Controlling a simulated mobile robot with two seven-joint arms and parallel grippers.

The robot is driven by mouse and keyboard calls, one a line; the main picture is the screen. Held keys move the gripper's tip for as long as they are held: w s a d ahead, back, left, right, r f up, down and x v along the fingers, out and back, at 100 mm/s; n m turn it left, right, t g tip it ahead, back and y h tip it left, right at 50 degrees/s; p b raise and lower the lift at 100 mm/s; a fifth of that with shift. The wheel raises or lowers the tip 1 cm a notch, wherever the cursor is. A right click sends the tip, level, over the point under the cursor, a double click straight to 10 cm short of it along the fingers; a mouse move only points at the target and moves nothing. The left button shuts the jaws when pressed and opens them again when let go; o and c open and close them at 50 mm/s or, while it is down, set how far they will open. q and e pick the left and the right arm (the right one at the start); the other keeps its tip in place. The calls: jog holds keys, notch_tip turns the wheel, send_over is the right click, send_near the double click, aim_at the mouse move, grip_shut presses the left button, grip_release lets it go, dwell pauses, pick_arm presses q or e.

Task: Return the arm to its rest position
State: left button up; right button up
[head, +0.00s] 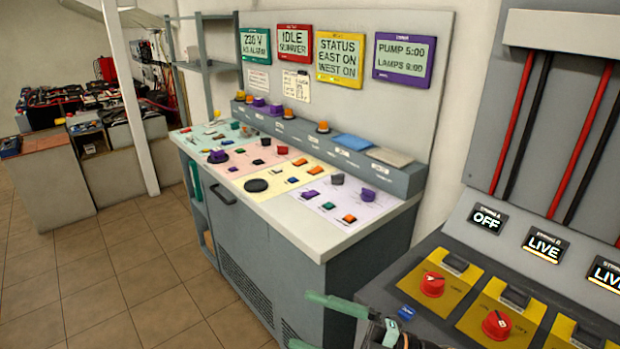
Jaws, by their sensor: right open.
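My right gripper (304,320) shows at the bottom edge of the head view, with green fingers pointing left. Its fingers are apart and nothing shows between them. It is in front of the right end of the grey control console (345,262) and left of the panel with the red knobs. Whether it touches the console cannot be told. The rest of the right arm is mostly cut off by the bottom edge. My left gripper is not in view.
The console top carries several buttons and knobs below four wall displays, one reading STATUS (340,60). At right a yellow-plated panel has red knobs (432,284) and signs OFF (487,219) and LIVE (546,244). Tiled floor (120,270) at left is clear.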

jog(key=w+d+f+m+t+h, duration=0.1)
jog(key=d+f+m+t+h, duration=1.05)
jog(key=m, duration=0.75)
jog(key=s+d+f+m+g+h, duration=0.2)
jog(key=s+f+m+g+h, duration=0.1)
jog(key=s+f, duration=0.4)
jog(key=s+d+f+m+g+h, duration=0.2)
jog(key=s+f+m+g+h, duration=0.1)
jog(key=s+f, duration=0.5)
notch_tip(320, 180, down, 3)
jog(key=shift+d+f+g, duration=0.1)
jog(key=shift+d+g, duration=0.15)
jog(key=shift+g, duration=0.5)
jog(key=shift+c, duration=0.3)
